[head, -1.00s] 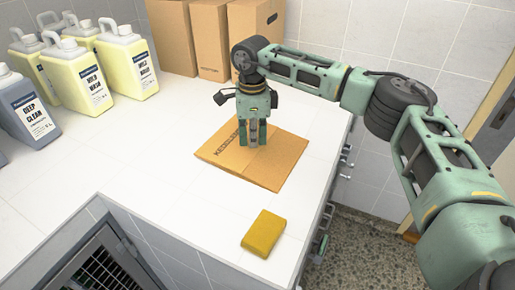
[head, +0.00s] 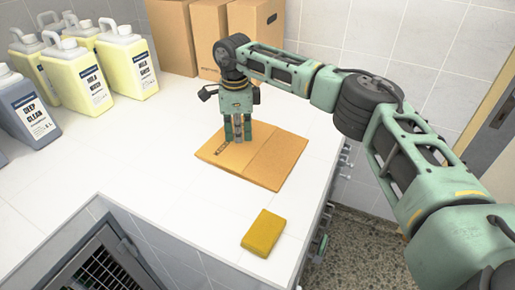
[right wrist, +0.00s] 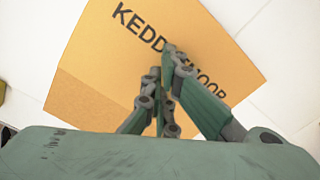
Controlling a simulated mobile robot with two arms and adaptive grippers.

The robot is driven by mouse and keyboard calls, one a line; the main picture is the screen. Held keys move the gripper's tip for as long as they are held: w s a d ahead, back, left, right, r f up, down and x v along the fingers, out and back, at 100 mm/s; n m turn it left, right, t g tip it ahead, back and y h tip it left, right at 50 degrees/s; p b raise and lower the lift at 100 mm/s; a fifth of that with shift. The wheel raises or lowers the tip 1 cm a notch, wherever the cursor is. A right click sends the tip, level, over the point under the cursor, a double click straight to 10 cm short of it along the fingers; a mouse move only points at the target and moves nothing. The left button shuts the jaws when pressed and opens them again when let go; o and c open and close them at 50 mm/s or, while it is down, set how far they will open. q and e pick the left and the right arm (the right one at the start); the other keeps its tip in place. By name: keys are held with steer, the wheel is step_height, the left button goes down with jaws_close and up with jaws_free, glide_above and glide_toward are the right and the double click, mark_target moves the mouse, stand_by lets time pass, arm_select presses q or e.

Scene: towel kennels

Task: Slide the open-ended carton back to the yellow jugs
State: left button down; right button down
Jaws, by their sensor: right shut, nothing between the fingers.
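The carton (head: 264,161) is a flat brown cardboard piece lying on the white counter. Dark lettering runs along its left part, partly covered by my fingers. The carton also shows in the right wrist view (right wrist: 95,65). The yellow jugs (head: 84,82) stand at the back left, well apart from the carton. My right gripper (head: 238,139) points down at the carton's far left part, shut and empty. In the right wrist view its fingers (right wrist: 165,62) overlap the lettering; whether the tips touch the cardboard I cannot tell. My left gripper is not in view.
A yellow sponge-like block (head: 263,232) lies near the counter's front edge. A grey-blue jug labelled DEEP CLEAN (head: 27,108) stands at the left. Tall brown boxes (head: 209,40) stand against the back wall. The counter (head: 140,150) between carton and jugs is clear.

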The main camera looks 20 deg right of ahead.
mark_target(220, 136)
steer(key=shift+w+a, duration=1.2)
steer(key=shift+w, duration=0.1)
steer(key=shift+w+a, duration=0.2)
steer(key=shift+w+a+f, duration=0.1)
steer(key=shift+w+a, duration=0.65)
steer(key=shift+w, duration=0.05)
